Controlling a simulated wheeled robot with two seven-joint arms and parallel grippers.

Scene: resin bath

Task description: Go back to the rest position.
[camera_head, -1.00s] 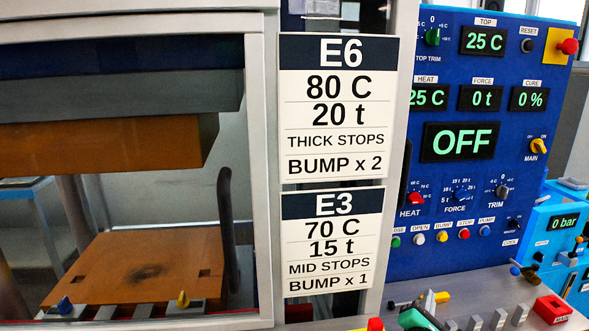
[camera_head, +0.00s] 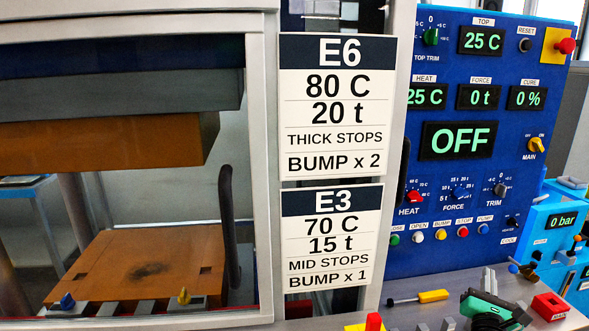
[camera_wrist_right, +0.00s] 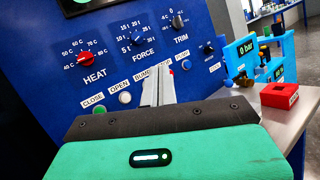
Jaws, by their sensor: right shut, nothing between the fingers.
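My right gripper (camera_head: 489,284) shows at the bottom right of the head view, green and black, low in front of the blue control panel (camera_head: 400,165). In the right wrist view its grey fingers (camera_wrist_right: 158,82) are together with nothing held, pointing at the panel's row of buttons below the FORCE knob (camera_wrist_right: 138,39). The fingers cover part of that row; I cannot tell whether they touch it. My left gripper is in neither current view.
A yellow-handled tool (camera_head: 432,296) lies on the bench left of my right gripper. A red block (camera_head: 551,307) and a blue unit reading 0 bar (camera_head: 562,222) stand to the right. The press (camera_head: 262,170) with two recipe cards (camera_head: 333,235) fills the left.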

